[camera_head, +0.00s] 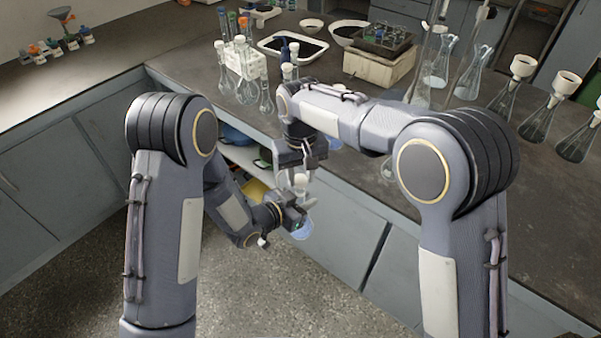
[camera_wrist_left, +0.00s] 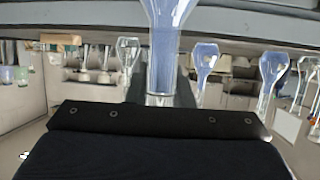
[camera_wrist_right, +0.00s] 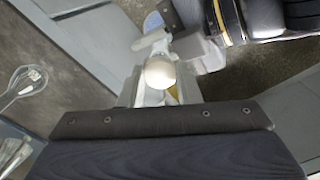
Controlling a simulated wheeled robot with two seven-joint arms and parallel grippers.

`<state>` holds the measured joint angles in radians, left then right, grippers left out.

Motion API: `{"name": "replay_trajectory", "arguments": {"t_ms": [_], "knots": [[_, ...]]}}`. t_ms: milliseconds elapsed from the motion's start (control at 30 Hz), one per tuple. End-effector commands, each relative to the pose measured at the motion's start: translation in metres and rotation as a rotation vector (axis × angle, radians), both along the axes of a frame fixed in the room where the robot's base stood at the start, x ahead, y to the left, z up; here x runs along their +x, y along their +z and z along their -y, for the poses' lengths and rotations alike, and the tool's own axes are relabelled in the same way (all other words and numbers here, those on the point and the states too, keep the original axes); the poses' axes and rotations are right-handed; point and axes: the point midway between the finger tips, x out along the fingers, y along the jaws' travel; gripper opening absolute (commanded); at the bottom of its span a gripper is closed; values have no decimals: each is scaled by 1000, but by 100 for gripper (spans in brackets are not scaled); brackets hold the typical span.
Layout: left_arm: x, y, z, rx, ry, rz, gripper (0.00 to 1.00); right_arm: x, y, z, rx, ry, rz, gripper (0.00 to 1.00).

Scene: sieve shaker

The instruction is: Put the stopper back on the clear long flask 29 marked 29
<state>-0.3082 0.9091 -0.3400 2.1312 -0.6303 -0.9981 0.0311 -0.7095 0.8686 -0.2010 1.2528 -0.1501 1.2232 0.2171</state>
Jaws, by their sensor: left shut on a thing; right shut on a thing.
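A clear flask with a bluish body (camera_head: 302,230) is held by my left gripper (camera_head: 297,207) in front of the bench. The flask also shows in the left wrist view (camera_wrist_left: 165,50), gripped at its neck. My left gripper is shut on it. My right gripper (camera_head: 300,168) is shut on a white stopper (camera_head: 300,181), just above the flask's neck. The stopper's round white top shows in the right wrist view (camera_wrist_right: 160,73). I cannot tell whether the stopper touches the flask's mouth. No number is readable on the flask.
The dark bench (camera_head: 360,100) carries a white tube rack (camera_head: 246,62) with small stoppered flasks beside it, a white tray (camera_head: 293,46) and a sieve shaker (camera_head: 380,65). Several white-topped flasks stand at the right. Open floor (camera_head: 270,290) lies below the grippers.

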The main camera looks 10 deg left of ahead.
Motion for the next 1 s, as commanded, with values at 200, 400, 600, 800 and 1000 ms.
{"name": "replay_trajectory", "arguments": {"t_ms": [200,400,600,800,1000], "knots": [[0,1,0,-2,0,2,0,0,-5,0,0,0,-1,5],[0,1,0,-1,0,3,0,0,-9,0,-1,0,-2,5],[0,1,0,-1,0,3,0,0,-9,0,-1,-93,-1,5],[0,1,0,-2,0,2,0,0,-9,-2,-1,-571,1,5],[0,1,0,-1,0,2,0,0,-10,-2,-2,-1133,2,5]]}}
